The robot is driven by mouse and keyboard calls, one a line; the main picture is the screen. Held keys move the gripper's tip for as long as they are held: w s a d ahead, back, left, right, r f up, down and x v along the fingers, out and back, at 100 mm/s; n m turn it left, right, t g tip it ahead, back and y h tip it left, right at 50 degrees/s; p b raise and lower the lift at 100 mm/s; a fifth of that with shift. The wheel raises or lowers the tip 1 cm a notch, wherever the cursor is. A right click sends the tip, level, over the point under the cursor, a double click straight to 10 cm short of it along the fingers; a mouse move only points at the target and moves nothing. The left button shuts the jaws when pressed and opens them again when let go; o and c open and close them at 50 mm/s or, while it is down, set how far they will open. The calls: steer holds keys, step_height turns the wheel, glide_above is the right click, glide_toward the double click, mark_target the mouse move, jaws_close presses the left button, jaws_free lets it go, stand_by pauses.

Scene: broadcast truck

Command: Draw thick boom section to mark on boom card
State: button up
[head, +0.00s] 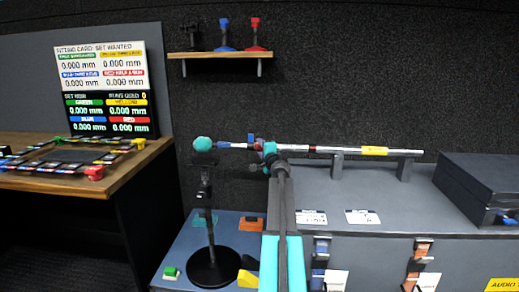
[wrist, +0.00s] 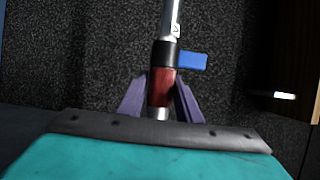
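The boom pole (head: 318,149) lies level across two grey cradles on a grey case, with a teal ball (head: 202,144) at its left end and a yellow label (head: 375,151) on its right part. My gripper (head: 270,150) is at the pole's left part. In the wrist view the pole shows a bright metal tube (wrist: 170,20), a black collar (wrist: 164,53) with a blue lever (wrist: 192,61), and a red band (wrist: 162,84). My purple fingers (wrist: 160,96) appear closed against both sides of the red band. Two small white cards (head: 362,216) lie below the pole; their text is unreadable.
A dark box (head: 480,187) stands right of the pole. A black stand (head: 210,265) is below the teal ball. A desk (head: 80,170) with coloured pieces and a reading board (head: 103,85) is at left. A shelf (head: 220,54) holds several small items.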

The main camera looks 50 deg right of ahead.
steer(key=o, duration=0.3)
steer(key=shift+s, duration=0.1)
steer(key=shift+s, duration=0.1)
steer(key=v, duration=1.3)
steer(key=shift+s+a, duration=0.25)
stand_by(0.6)
